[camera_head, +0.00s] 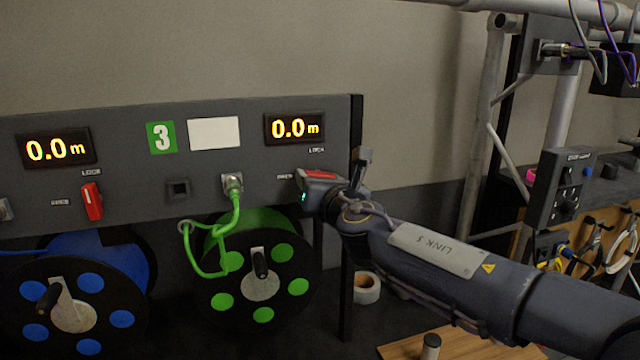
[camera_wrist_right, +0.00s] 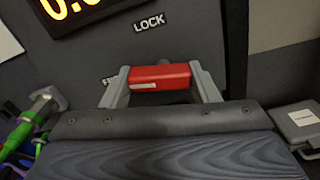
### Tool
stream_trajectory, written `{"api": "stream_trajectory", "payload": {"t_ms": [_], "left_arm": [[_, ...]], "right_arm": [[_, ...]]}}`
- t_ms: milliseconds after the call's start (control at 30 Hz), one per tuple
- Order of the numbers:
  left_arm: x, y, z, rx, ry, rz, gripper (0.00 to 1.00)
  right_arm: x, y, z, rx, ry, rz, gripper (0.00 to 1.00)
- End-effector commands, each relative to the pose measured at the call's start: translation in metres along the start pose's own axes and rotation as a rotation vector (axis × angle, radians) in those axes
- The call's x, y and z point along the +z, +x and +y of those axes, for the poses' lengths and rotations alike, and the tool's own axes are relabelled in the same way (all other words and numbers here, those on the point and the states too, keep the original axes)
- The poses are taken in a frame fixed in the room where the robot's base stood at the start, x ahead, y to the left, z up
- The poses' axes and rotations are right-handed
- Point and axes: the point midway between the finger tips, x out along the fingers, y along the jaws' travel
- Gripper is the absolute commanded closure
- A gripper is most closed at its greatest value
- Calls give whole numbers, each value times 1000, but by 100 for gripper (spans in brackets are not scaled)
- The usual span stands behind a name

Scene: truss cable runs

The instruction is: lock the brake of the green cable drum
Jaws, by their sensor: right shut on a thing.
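The green cable drum (camera_head: 225,301) hangs under the dark panel, left of my right arm. Its green cable (camera_head: 232,208) runs up to a connector (camera_head: 232,184) on the panel. Its brake lever is the red handle (camera_head: 320,174) below the right display; it also shows in the right wrist view (camera_wrist_right: 160,77). There it lies level, below the LOCK label and beside the partly hidden FREE label. My right gripper (camera_head: 312,188) is shut on this lever, one finger at each end. My left gripper is not in view.
A blue drum (camera_head: 100,262) with a red lever (camera_head: 92,201), standing near upright, is at the left. Both displays read 0.0 m. A black post (camera_head: 350,260) stands right of the green drum. Truss tubes (camera_head: 480,130) and a black box (camera_head: 562,188) are farther right.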

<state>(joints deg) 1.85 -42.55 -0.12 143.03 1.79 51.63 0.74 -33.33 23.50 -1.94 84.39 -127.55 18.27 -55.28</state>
Motion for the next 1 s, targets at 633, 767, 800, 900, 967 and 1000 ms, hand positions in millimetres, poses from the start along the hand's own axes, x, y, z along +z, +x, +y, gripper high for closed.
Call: {"api": "stream_trajectory", "payload": {"t_ms": [633,767,800,900,967,1000], "left_arm": [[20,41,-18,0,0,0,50],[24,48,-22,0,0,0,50],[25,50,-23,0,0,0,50],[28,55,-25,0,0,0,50],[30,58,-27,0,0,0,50],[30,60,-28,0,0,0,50]], "right_arm": [[0,0,0,1,579,-1,68],[0,0,0,2,703,-1,68],[0,0,0,2,740,-2,68],[1,0,-1,1,836,-1,68],[1,0,-1,0,892,-2,68],[1,0,-1,0,929,-2,68]]}}
